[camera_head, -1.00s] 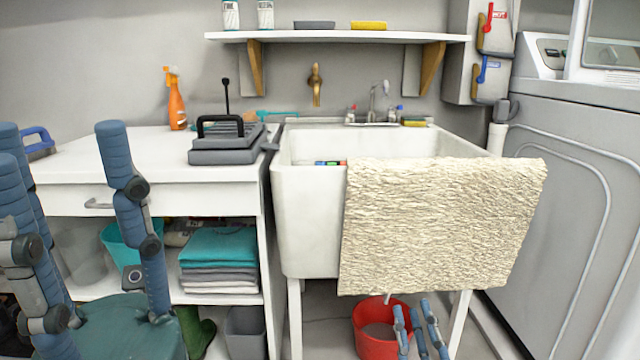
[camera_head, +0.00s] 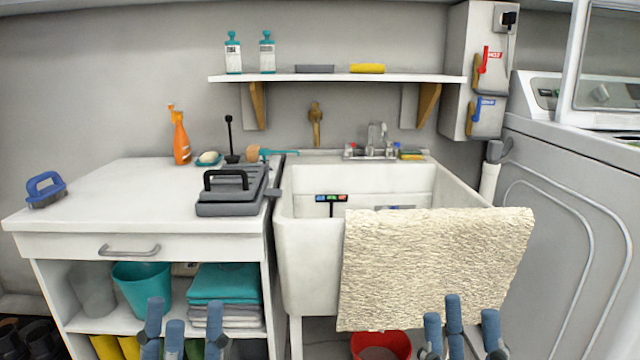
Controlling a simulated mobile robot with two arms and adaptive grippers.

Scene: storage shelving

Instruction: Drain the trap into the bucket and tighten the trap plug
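The red bucket (camera_head: 381,346) stands on the floor under the white sink (camera_head: 308,250), partly cut off by the bottom edge. The trap and its plug are not visible; a cream towel (camera_head: 430,270) over the sink front hides part of the space below. My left gripper (camera_head: 184,312) is at the bottom left, in front of the cabinet shelves, fingers apart and nothing seen between them. My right gripper (camera_head: 461,315) is in front of the towel's lower right part, right of the bucket, fingers spread and empty.
A white cabinet (camera_head: 60,245) with a drawer stands left of the sink, holding a teal tub (camera_head: 142,288) and folded towels (camera_head: 222,285). A washing machine (camera_head: 570,230) bounds the right.

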